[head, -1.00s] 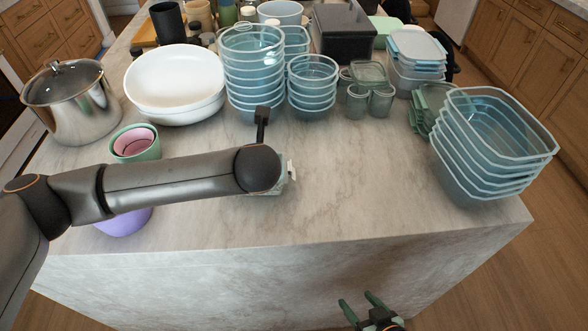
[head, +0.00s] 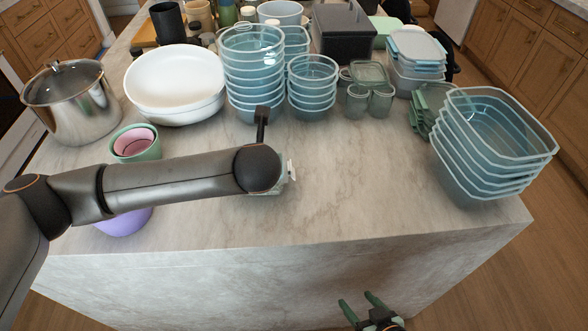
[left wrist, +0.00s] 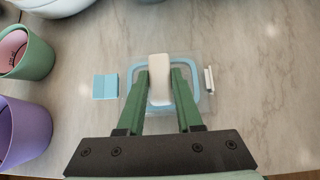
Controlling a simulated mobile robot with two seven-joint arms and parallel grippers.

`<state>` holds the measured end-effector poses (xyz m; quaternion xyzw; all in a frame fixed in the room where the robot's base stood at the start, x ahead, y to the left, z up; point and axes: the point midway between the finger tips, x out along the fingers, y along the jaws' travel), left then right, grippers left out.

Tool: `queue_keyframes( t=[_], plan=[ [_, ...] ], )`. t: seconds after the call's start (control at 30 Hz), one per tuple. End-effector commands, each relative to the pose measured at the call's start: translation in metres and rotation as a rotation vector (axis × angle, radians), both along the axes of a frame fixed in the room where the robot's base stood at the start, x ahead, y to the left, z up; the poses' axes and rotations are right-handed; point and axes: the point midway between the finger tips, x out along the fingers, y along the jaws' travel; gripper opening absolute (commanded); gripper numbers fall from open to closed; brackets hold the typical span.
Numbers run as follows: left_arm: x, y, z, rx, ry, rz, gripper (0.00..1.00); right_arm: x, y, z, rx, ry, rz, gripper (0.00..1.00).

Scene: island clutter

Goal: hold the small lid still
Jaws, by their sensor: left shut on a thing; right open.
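The small lid (left wrist: 196,92) lies flat on the counter in the left wrist view, clear with a light blue ring. A blue flap (left wrist: 105,87) is at its left, a white upright strip (left wrist: 209,79) at its right. My left gripper's (left wrist: 160,74) green fingers stand over the lid, shut on a white block-shaped piece (left wrist: 159,95) at its middle. I cannot tell whether this piece belongs to the lid. In the head view my left arm hides most of the lid. My right gripper (head: 358,300) is open and empty, low in front of the island.
A green cup (left wrist: 28,57) and a purple cup (left wrist: 22,133) stand left of the lid. Stacked bowls (head: 252,75), a white dish (head: 175,80), a steel pot (head: 75,105) and stacked containers (head: 490,150) stand around. The counter right of the lid is clear.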

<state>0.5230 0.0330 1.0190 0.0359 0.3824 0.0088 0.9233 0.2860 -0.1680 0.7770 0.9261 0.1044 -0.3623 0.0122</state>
Motion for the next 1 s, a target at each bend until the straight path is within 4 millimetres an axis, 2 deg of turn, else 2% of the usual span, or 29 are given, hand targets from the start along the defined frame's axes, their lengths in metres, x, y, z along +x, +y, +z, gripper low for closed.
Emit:
queue_keyframes(
  t=[0.73,0.77,1.0],
  plan=[
    [-0.0009,0.0027,-0.0063,0.009,0.008,0.005,0.0,-0.0001,0.0,-0.0004,0.0,0.0,0.0,0.69],
    [-0.001,0.0028,-0.0065,0.009,0.009,0.005,0.35,-0.0001,0.0,-0.0004,0.0,0.0,0.0,0.69],
    [-0.0008,0.0017,-0.0053,0.005,0.007,0.003,0.62,0.0,0.0,-0.0003,0.0,0.0,0.0,0.69]
  ],
)
